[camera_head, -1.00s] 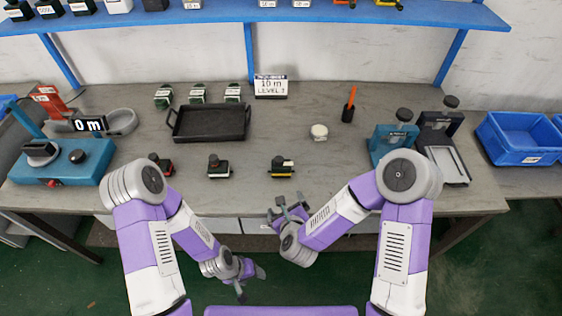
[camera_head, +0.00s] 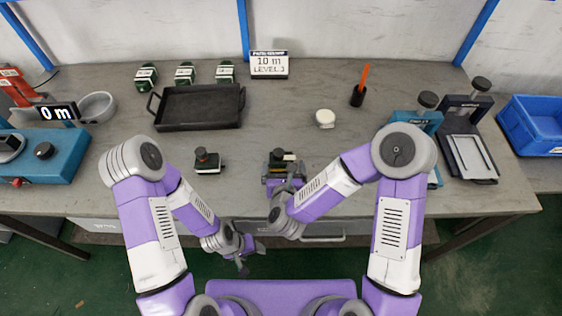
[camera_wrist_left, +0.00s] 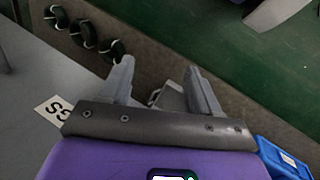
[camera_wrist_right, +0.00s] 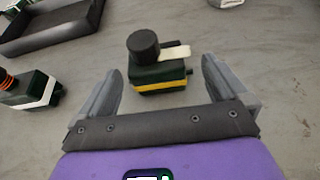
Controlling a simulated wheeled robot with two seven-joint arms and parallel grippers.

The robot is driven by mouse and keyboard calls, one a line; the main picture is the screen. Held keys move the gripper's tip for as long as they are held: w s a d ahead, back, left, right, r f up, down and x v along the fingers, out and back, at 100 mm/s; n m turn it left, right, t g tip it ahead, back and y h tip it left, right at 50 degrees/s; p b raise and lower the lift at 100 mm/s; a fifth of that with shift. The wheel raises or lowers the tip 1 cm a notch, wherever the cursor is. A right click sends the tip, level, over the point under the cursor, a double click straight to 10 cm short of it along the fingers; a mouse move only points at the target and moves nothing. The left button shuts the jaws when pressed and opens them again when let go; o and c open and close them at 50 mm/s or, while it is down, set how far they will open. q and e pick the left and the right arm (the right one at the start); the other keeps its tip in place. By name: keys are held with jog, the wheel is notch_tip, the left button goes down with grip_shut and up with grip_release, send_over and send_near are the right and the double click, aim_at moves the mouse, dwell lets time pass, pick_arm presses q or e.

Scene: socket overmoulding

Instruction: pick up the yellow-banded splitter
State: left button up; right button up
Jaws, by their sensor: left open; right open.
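The yellow-banded splitter (camera_head: 279,156), a dark green block with a black knob and a yellow band, stands on the worktable. In the right wrist view the splitter (camera_wrist_right: 158,78) shows its knob, a pale top piece and the yellow band, upright just ahead of and between the fingertips. My right gripper (camera_head: 284,178) is open at the near side of the splitter, with nothing held. In the head view it partly covers the splitter. My left gripper (camera_head: 251,257) is open and empty, low in front of the table's front edge.
A similar splitter with a white band (camera_head: 208,162) stands to the left. Behind are a black tray (camera_head: 198,123), a white round piece (camera_head: 325,118) and an orange tool in a black holder (camera_head: 358,95). Teal and dark presses (camera_head: 470,155) stand at the right. Bare tabletop lies between them.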

aim_at(281, 160)
jog(key=x, duration=0.4)
jog(key=b+x, duration=0.1)
jog(key=x, duration=0.1)
jog(key=shift+w+a+f, duration=0.1)
jog(key=shift+w+a, duration=0.2)
jog(key=shift+w, duration=0.05)
jog(key=c, duration=1)
jog(key=shift+o, duration=0.2)
